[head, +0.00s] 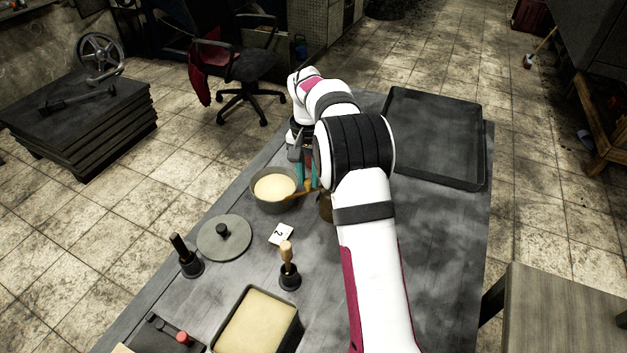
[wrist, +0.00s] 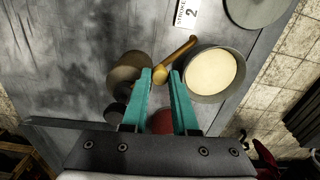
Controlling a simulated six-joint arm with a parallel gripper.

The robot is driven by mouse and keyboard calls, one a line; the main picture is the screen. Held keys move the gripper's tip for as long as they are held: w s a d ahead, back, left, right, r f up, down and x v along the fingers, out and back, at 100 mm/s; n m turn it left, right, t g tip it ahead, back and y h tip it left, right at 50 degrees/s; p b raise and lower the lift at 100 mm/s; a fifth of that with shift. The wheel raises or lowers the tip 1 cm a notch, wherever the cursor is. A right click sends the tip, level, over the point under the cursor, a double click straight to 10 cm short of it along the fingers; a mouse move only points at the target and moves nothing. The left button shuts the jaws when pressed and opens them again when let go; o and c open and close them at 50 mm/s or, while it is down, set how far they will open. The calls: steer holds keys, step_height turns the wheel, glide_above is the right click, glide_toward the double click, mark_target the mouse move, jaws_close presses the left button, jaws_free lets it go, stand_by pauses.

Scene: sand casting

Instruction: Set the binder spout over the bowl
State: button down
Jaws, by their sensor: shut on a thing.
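The bowl (head: 259,199) is a dark round vessel with pale cream sand inside. It stands left of my gripper in the head view and to the right in the wrist view (wrist: 240,81). My gripper (wrist: 163,88) has teal fingers and is shut on the inner end of the brass-coloured binder spout (wrist: 178,58). The spout's free end slants away close to the bowl's rim; in the head view the spout (head: 298,193) overlaps the bowl's right edge. I cannot tell whether its tip is past the rim. A brown round pot (wrist: 128,70) stands beside the spout's inner end.
A sand-filled box (head: 291,327) is at the near edge. A large black tray (head: 435,135) lies right of my arm.

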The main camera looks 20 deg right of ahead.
steer(key=shift+w+d+m, duration=0.25)
steer(key=shift+w+m, duration=0.55)
steer(key=shift+m, duration=0.5)
steer(key=shift+w+d+m, duration=0.2)
steer(key=shift+w+m, duration=0.65)
steer(key=shift+m, duration=0.45)
steer(key=shift+w+d+m, duration=0.25)
steer(key=shift+w+m, duration=0.55)
steer(key=shift+m, duration=0.5)
steer(key=c, duration=0.7)
jaws_free()
steer(key=s+d+r, duration=0.2)
steer(key=d+r, duration=0.1)
steer(key=s+d+r, duration=0.3)
steer(key=r, duration=0.1)
steer(key=s+d+r, duration=0.2)
steer(key=d+r, duration=0.1)
steer(key=r, duration=0.1)
steer(key=shift+s, duration=0.3)
